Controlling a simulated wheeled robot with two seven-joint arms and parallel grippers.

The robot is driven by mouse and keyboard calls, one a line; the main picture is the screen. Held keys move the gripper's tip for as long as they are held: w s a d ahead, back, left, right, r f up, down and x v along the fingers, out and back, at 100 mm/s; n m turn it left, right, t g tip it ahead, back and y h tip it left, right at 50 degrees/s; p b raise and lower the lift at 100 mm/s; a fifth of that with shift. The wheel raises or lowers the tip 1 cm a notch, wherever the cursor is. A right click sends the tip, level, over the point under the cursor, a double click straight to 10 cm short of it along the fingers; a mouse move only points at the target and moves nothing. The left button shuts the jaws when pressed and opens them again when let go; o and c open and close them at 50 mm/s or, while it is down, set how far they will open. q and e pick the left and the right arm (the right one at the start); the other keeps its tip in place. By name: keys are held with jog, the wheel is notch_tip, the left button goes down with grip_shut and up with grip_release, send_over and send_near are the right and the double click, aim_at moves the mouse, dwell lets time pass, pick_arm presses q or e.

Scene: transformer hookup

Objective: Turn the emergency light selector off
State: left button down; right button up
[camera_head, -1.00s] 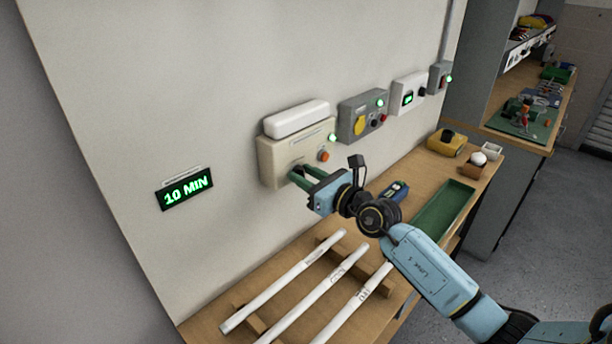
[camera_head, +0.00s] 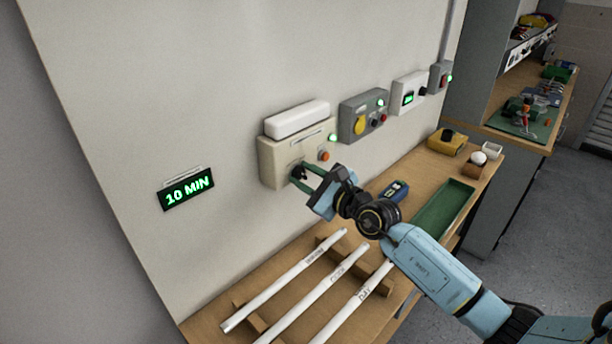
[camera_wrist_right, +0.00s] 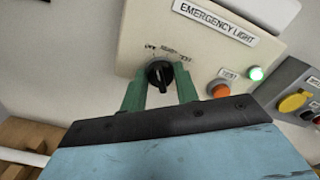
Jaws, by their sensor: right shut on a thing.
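The emergency light box (camera_head: 282,156) is a cream unit on the wall with a white lamp (camera_head: 297,119) on top. Its black selector knob (camera_wrist_right: 158,74) is in the right wrist view, below small printed position labels too blurred to read surely. The knob's grip stands roughly upright there. My right gripper (camera_head: 303,176) is at the box front, its two green fingers shut on the knob from either side; they also show in the right wrist view (camera_wrist_right: 159,84). A green light (camera_wrist_right: 256,74) glows beside an orange test button (camera_wrist_right: 220,89). My left gripper is not in view.
A grey box with a yellow knob (camera_head: 359,125) and further wall boxes are to the right. White tubes (camera_head: 285,294) lie on wooden supports on the bench below. A green tray (camera_head: 443,208) is at the bench's right. A wall display (camera_head: 187,189) reads 10 MIN.

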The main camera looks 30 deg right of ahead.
jog(key=shift+n, duration=0.6)
jog(key=o, duration=1)
jog(key=shift+c, duration=0.2)
jog(key=b+v, duration=0.1)
jog(key=v, duration=1.2)
jog(key=shift+s, duration=0.2)
